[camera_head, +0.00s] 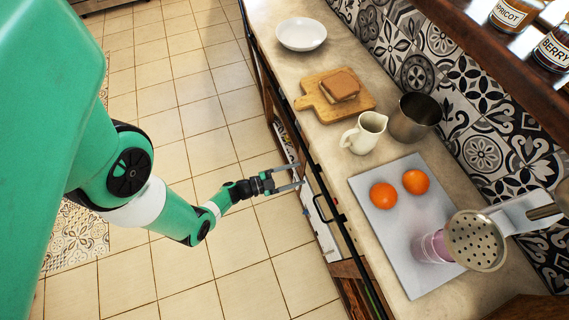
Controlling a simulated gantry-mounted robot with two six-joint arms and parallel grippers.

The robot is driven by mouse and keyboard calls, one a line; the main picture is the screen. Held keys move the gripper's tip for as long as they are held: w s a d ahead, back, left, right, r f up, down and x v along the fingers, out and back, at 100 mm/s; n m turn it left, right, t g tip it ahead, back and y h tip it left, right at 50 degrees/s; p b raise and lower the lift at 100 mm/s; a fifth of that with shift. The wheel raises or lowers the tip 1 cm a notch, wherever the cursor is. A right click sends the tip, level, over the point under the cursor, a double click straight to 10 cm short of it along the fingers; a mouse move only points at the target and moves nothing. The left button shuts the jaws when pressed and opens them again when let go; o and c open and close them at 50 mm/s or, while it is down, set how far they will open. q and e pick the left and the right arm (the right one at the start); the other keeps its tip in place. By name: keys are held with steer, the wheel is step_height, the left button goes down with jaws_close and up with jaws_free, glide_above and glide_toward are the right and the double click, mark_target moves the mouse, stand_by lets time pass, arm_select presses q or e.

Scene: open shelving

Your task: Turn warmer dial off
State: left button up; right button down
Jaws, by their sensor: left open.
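The white front of a built-in appliance (323,228), which looks like the warmer, sits below the counter edge and has a dark handle. I cannot clearly make out its dial at this angle. My left gripper (300,175) is open and empty, its two fingers spread and pointing right at the cabinet front near the upper part of the white panel. I cannot tell if the fingertips touch anything. My right gripper is not in view.
The counter holds a white bowl (301,35), a cutting board (323,106) with a sandwich, a cream jug (364,133), a metal pot (412,119) and a grey tray (400,229) with two oranges. A perforated metal disc (475,241) overhangs the tray.

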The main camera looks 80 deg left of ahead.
arm_select(q)
steer(key=v, duration=0.6)
steer(key=shift+s+p, duration=0.2)
steer(key=shift+p, duration=0.15)
steer(key=shift+d, duration=0.1)
